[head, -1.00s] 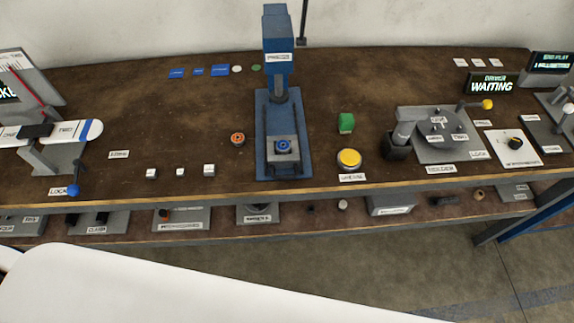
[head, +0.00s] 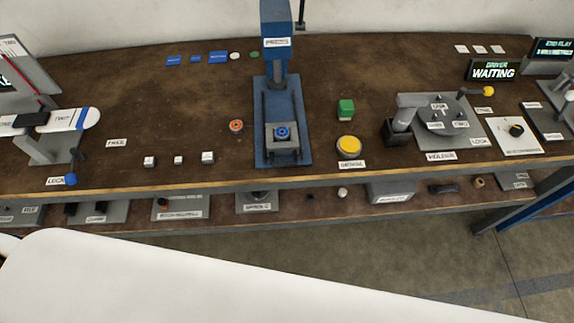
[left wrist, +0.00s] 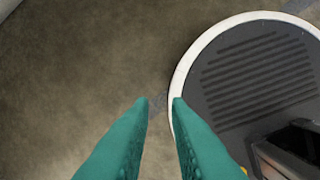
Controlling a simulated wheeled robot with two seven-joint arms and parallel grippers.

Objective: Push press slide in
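The blue press (head: 276,65) stands upright at the middle of the bench in the head view. Its slide (head: 283,143), a grey block with a blue round part on top, sits at the front end of the press base (head: 302,120), out in front of the ram. Neither gripper shows in the head view. In the left wrist view my left gripper (left wrist: 162,104) has two green fingers with a gap between them and nothing in it. It points down at the floor. My right gripper is out of view.
On the bench (head: 200,100) are an orange ring (head: 236,126), a green block (head: 345,110), a yellow button (head: 348,145) and small white cubes (head: 178,160). A round-plate fixture (head: 440,115) stands at right. A lower shelf (head: 300,215) runs below.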

